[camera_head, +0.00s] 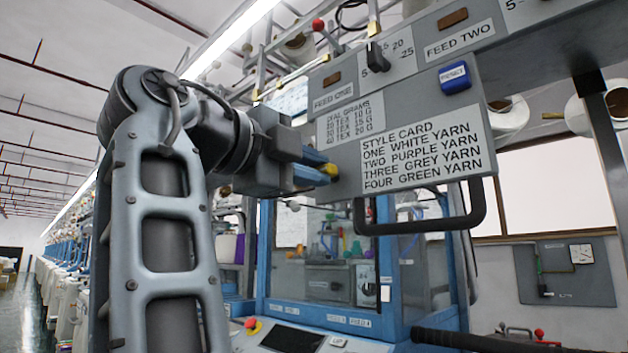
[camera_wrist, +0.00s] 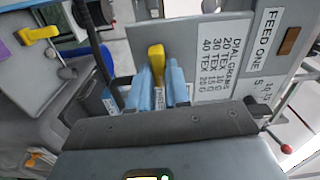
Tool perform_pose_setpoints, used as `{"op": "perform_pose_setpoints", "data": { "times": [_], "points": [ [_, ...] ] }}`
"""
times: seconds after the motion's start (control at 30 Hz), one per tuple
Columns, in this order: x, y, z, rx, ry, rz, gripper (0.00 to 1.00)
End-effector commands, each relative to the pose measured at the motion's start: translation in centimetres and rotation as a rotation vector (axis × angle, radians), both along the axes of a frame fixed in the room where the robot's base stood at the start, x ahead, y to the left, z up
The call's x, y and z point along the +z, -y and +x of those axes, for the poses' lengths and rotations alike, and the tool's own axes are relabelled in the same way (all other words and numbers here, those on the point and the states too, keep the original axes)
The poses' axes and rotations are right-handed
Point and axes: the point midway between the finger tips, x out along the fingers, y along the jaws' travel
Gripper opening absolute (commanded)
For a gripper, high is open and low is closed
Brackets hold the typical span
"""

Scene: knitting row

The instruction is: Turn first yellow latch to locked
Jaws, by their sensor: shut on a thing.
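A yellow latch (camera_wrist: 156,56) stands between the two blue fingers of my gripper (camera_wrist: 160,76) in the wrist view. The fingers are shut on it, one on each side. A second yellow latch (camera_wrist: 40,33) shows at the upper left of the wrist view, apart from my gripper. A label below the held latch is partly hidden, and I cannot read the lock marks.
A dark handle bar (camera_head: 425,222) hangs under the panel, close to the right of my gripper. A blue-framed glass cabinet (camera_head: 262,260) stands below and behind.

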Motion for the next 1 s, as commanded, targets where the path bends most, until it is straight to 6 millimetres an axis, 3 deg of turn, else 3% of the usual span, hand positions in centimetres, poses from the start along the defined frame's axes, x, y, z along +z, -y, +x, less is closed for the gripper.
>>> {"op": "perform_pose_setpoints", "data": {
  "times": [0.7, 0.73, 1.0],
  "points": [
    [-0.16, 0.1, 0.01, -0.003, 0.046, 0.063, 0.0],
    [-0.16, 0.1, 0.01, -0.003, 0.046, 0.063, 0.18],
    [-0.11, 0.05, 0.02, -0.001, 0.045, 0.061, 0.43]
  ]
}}
